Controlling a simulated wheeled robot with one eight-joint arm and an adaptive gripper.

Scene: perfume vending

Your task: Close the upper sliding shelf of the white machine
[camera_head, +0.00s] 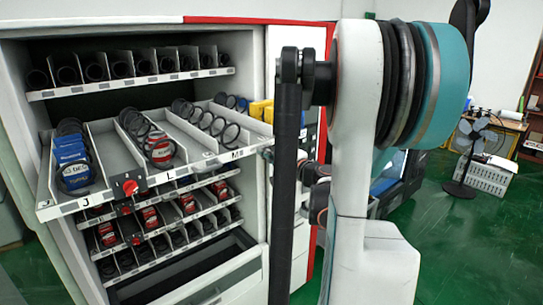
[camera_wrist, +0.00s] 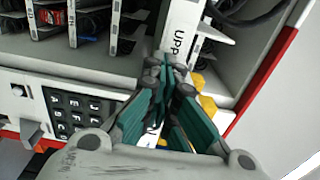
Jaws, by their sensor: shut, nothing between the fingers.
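The white machine (camera_head: 245,50) stands at the left in the head view, its front open. Its upper sliding shelf (camera_head: 150,180) is pulled out toward the front, marked J, L and M, and carries blue and red packs between black coils. In the wrist view my gripper (camera_wrist: 168,70) is shut and empty. Its fingertips are close to a white strip (camera_wrist: 180,32) with the letters "UPP"; I cannot tell whether they touch. In the head view my gripper is mostly hidden behind my arm.
A fixed shelf row (camera_head: 130,82) lies above the pulled-out shelf, and several stocked rows lie below it. A keypad (camera_wrist: 80,107) and yellow items (camera_wrist: 205,95) are near my gripper. A fan (camera_head: 475,150) stands on open green floor at the right.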

